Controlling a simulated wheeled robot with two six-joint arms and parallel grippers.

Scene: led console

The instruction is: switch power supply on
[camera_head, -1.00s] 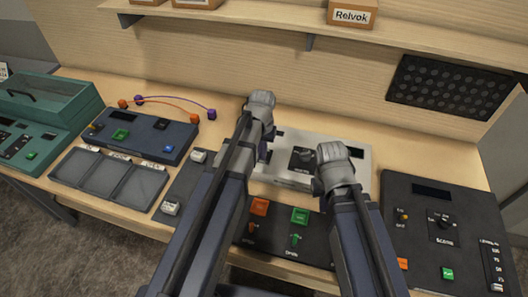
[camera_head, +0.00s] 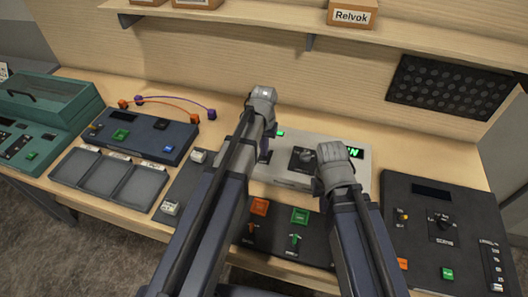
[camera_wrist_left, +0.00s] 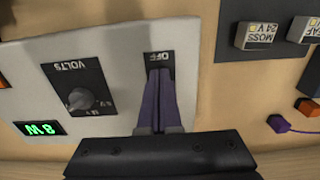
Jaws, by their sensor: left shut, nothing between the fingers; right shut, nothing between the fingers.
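The power supply (camera_head: 284,170) is a light grey box at the middle of the bench, partly hidden by my arms. In the left wrist view, its panel (camera_wrist_left: 30,75) shows a VOLTS knob (camera_wrist_left: 82,99), a lit green display (camera_wrist_left: 40,128) and a dark switch plate (camera_wrist_left: 152,58) marked OFF. My left gripper (camera_head: 265,156) is shut and empty; its purple fingers (camera_wrist_left: 160,74) lie over the switch plate and hide the switch. Whether they touch it I cannot tell. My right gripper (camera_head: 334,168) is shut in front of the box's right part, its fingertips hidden.
A dark panel with an orange and a green button (camera_head: 300,216) lies in front of the supply. A dark console (camera_head: 420,225) is at the right. Trays (camera_head: 105,177), a blue-grey console (camera_head: 137,130) and cables (camera_head: 175,101) are at the left. A shelf (camera_head: 420,35) runs above.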

